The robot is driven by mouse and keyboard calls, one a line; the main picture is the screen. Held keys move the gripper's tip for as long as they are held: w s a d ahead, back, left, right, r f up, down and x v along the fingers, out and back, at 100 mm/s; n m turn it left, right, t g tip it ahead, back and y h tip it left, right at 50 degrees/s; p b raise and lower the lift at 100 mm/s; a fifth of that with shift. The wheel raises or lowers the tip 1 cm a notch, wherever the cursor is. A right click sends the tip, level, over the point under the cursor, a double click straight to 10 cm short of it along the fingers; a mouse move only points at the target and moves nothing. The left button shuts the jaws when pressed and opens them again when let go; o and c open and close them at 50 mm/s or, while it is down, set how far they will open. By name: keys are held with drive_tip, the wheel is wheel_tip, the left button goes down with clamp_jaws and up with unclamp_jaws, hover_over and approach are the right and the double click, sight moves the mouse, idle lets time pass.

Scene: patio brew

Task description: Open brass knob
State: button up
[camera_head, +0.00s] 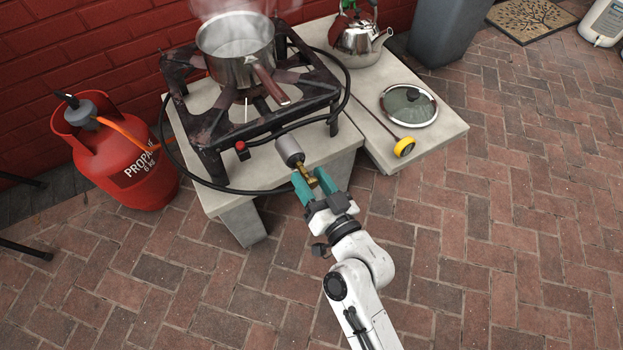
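A small brass fitting (307,178), which looks like the brass knob, sits at the near end of a grey cylinder (289,151) at the front of the burner stand. My gripper (314,184) reaches up to it from below, with its two teal fingers apart on either side of the brass. Whether the fingers press on the brass or only flank it cannot be told. The fingers hide part of the brass.
A steaming pot (238,68) stands on the black burner frame (215,150), which has a red knob (241,146). A red propane cylinder (128,165) stands left. A kettle (358,38), glass lid (408,105) and yellow-ended rod (403,147) are right. A black hose loops nearby. Brick floor (480,240) is clear.

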drive_tip(key=shift+o, duration=0.8)
drive_tip(key=b+v, duration=0.1)
drive_tip(key=v, duration=0.9)
drive_tip(key=shift+s+d, duration=0.25)
drive_tip(key=shift+s, duration=0.05)
